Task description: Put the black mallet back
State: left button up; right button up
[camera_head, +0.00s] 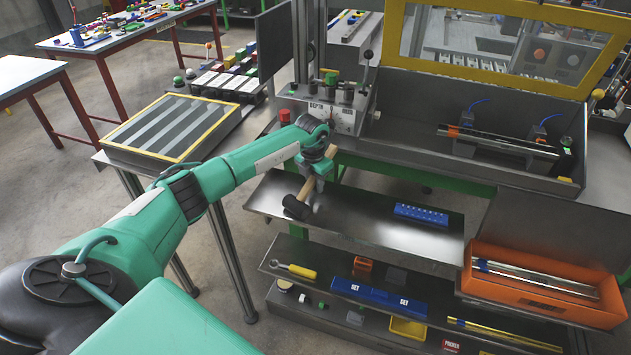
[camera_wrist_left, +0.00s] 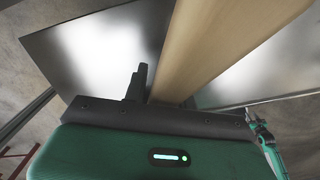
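The black mallet (camera_head: 296,208) has a dark head and a pale wooden handle. It is at the left part of the upper metal shelf (camera_head: 362,228), tilted, with its head low and its handle rising to the right. Whether the head touches the shelf I cannot tell. My left gripper (camera_head: 317,190) is at the handle and appears shut on it. In the left wrist view the wooden handle (camera_wrist_left: 205,50) runs up from between the fingers; one dark finger (camera_wrist_left: 136,85) shows beside it and the other is hidden. My right gripper is not in view.
A blue block with holes (camera_head: 429,215) lies on the same shelf, to the right. The lower shelf holds a yellow-handled tool (camera_head: 295,270) and blue boxes (camera_head: 378,298). An orange bin (camera_head: 540,290) with metal rods stands at the right. The upper shelf's middle is clear.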

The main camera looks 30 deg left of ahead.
pick_arm(q)
jog(key=shift+d+r, duration=0.15)
jog(key=shift+r, duration=0.05)
jog(key=shift+f, duration=0.1)
jog(key=o, duration=0.6)
jog(key=shift+c, duration=0.2)
jog(key=shift+s+r, duration=0.15)
jog(key=shift+r, duration=1.8)
jog(key=shift+s+r, duration=0.1)
jog(key=shift+r, duration=1.8)
